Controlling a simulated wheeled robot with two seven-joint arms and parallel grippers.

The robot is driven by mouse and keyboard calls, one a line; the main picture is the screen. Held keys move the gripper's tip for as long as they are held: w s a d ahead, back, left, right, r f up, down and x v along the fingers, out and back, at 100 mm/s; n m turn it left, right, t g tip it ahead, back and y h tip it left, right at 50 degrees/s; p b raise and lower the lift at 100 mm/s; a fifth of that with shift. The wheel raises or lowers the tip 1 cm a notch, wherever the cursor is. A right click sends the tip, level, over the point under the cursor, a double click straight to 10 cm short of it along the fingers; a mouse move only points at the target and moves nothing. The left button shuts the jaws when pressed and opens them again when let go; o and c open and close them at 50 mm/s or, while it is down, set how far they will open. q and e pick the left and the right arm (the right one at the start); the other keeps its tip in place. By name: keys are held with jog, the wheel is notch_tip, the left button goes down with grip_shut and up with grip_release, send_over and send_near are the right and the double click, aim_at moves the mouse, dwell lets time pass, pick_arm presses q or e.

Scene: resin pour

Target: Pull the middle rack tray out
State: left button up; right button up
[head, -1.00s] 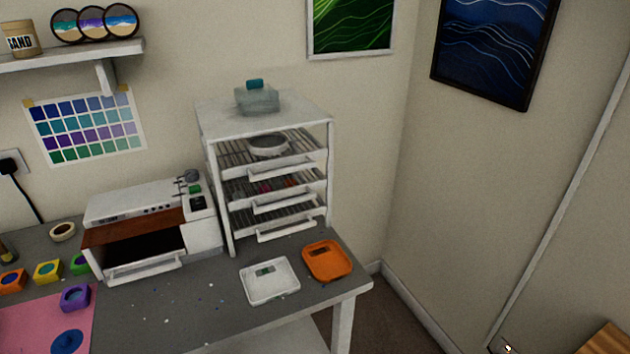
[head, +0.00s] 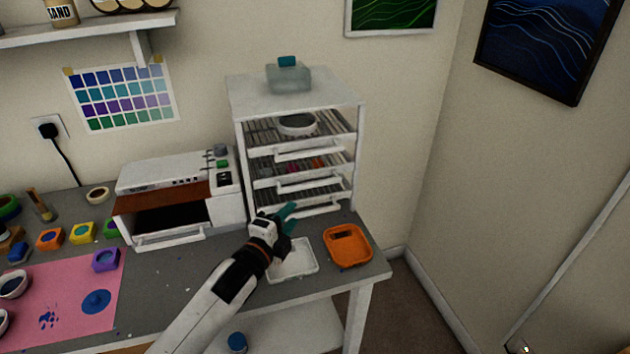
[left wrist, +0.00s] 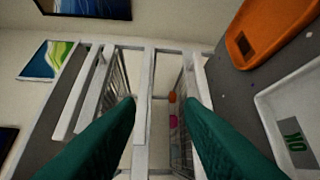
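The white rack (head: 357,150) stands on the grey table, with its trays seated one above another. The middle tray (head: 305,182) has a white bar handle at its front and holds small pink and orange pieces. My left gripper (head: 287,216) has teal fingers and is in front of the rack, below the middle handle in the head view. It is open and empty. In the left wrist view, the fingers (left wrist: 160,105) stand apart, with white rack bars and coloured pieces (left wrist: 173,119) beyond them. I cannot tell the distance to the handle. My right gripper is not in view.
A white oven (head: 180,190) stands left of the rack. A lidded container (head: 289,76) sits on top of the rack.

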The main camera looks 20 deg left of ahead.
aim_at(309, 187)
pick_arm(q)
jog(key=shift+m+t, duration=0.3)
jog(key=shift+m, duration=0.3)
jog(key=w, duration=0.4)
jog(key=w+d+r+p, duration=0.1)
jog(key=w, duration=0.3)
jog(key=w+d+p, duration=0.1)
jog(key=w, duration=0.3)
jog(key=shift+w+r, duration=0.2)
jog(key=shift+w, duration=0.2)
jog(key=shift+c, duration=0.2)
grip_shut()
